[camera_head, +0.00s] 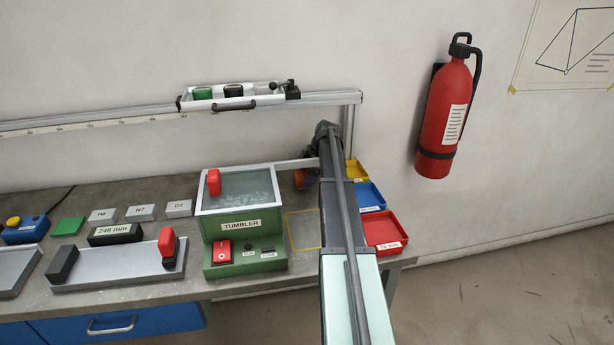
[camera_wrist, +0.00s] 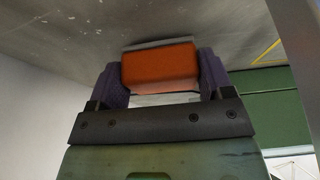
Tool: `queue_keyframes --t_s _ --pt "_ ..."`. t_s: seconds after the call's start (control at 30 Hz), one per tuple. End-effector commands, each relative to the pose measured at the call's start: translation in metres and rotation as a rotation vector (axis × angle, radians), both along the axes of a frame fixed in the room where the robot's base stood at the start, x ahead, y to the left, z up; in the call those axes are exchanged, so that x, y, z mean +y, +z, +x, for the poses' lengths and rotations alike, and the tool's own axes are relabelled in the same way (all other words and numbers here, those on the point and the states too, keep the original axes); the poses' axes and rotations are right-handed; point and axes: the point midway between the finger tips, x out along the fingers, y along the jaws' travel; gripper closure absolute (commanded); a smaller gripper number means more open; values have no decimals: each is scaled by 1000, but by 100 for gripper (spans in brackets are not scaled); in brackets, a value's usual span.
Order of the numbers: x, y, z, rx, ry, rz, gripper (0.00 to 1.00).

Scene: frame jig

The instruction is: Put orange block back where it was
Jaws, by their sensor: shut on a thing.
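The orange block (camera_wrist: 158,66) is between the two purple fingers of my gripper (camera_wrist: 160,80) in the wrist view, and they are shut on it. In the head view only a small part of the orange block (camera_head: 299,178) shows, beside my gripper (camera_head: 307,182). My arm hides the rest. They are at the back right of the bench, behind the yellow outlined square (camera_head: 303,230) and right of the green tumbler (camera_head: 240,222). I cannot tell whether the block touches the bench.
Yellow (camera_head: 355,170), blue (camera_head: 369,196) and red (camera_head: 386,231) bins stand along the bench's right end. A rail with a white tray (camera_head: 232,103) runs behind. Grey plates, including one marked D2 (camera_head: 179,208), and a clamp fixture (camera_head: 120,269) lie left of the tumbler.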

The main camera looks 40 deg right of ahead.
Motion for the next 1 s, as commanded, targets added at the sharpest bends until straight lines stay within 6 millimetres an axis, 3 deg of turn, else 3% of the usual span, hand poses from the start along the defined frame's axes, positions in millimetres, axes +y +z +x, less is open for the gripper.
queue_keyframes --t_s 0.33,0.37,0.5,0.77,0.87,1.0 --pt "0 -8 0 0 0 0 60" --pt "0 -7 0 0 0 0 23" --pt "0 -7 0 0 0 0 2" --pt "-1 -5 0 0 0 0 0" --pt "-3 6 -2 0 -1 0 0" --pt "-12 35 -6 0 -1 0 0"
